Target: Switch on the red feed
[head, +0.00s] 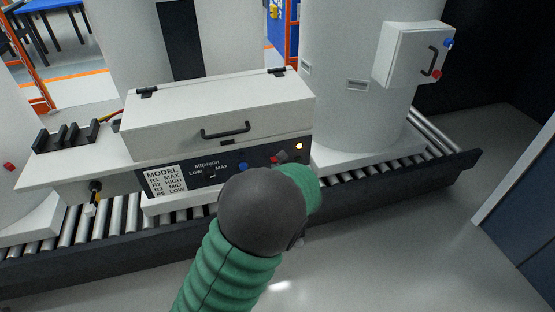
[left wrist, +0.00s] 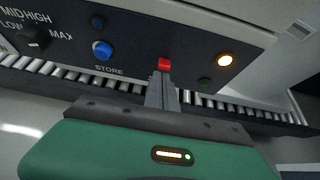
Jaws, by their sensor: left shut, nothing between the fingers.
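The control panel (head: 210,170) is a dark strip on the front of a white box with a closed lid. In the left wrist view a red switch (left wrist: 164,63) sits between a blue knob (left wrist: 102,50) and a lit amber lamp (left wrist: 225,60). My left gripper (left wrist: 163,78) is shut and empty, its fingertips just below the red switch. I cannot tell whether they touch it. In the head view the red switch (head: 281,157) shows beyond my left arm, whose hand (head: 302,183) hides part of the panel. My right gripper is not in view.
A selector dial (left wrist: 32,38) with LOW, MID, HIGH and MAX marks is at the panel's left. A roller conveyor (head: 110,220) runs under the box. A tank (head: 350,70) with a wall box (head: 412,55) stands right.

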